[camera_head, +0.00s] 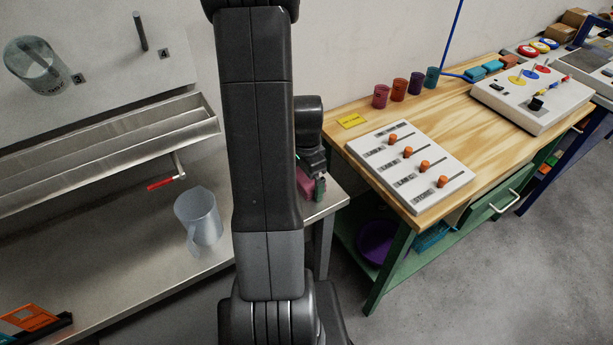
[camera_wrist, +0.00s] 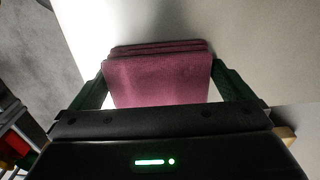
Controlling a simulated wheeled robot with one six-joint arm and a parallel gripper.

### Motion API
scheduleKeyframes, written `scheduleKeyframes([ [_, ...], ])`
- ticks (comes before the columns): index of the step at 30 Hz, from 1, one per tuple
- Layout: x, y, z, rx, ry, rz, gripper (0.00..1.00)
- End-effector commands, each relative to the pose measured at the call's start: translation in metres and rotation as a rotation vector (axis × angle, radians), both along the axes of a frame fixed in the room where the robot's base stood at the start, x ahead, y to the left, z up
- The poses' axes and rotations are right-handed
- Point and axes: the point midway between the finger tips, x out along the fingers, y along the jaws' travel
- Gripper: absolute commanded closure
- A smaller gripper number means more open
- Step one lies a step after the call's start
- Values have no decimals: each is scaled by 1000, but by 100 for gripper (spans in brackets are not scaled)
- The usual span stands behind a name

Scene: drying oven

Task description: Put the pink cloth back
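The pink cloth (camera_wrist: 158,80) is a folded, layered bundle in the middle of the wrist view. My gripper (camera_wrist: 160,82) has one dark green finger against each side edge of the cloth, with no clear gap on either side. In the head view the cloth (camera_head: 305,182) is a small pink patch beside my gripper (camera_head: 318,188), near the right end of the metal bench (camera_head: 180,268). My arm hides part of that area. I cannot tell whether the cloth touches the bench top.
A clear jug (camera_head: 199,217) stands on the bench left of my arm, below a metal trough (camera_head: 110,140) with a red-handled lever (camera_head: 160,184). To the right, a wooden workbench (camera_head: 440,118) holds a slider panel (camera_head: 410,165), several coloured cups (camera_head: 400,89) and a yellow label (camera_head: 351,121).

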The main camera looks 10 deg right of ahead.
Motion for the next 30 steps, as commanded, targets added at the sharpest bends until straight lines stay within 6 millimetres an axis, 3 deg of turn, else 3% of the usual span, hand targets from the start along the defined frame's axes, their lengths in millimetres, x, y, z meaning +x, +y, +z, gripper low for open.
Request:
scheduleKeyframes([
  [7, 1, 0, 14, -1, -4, 0, 0],
  [21, 1, 0, 101, -1, -6, 0, 0],
  [30, 0, 0, 124, 0, 0, 0, 0],
])
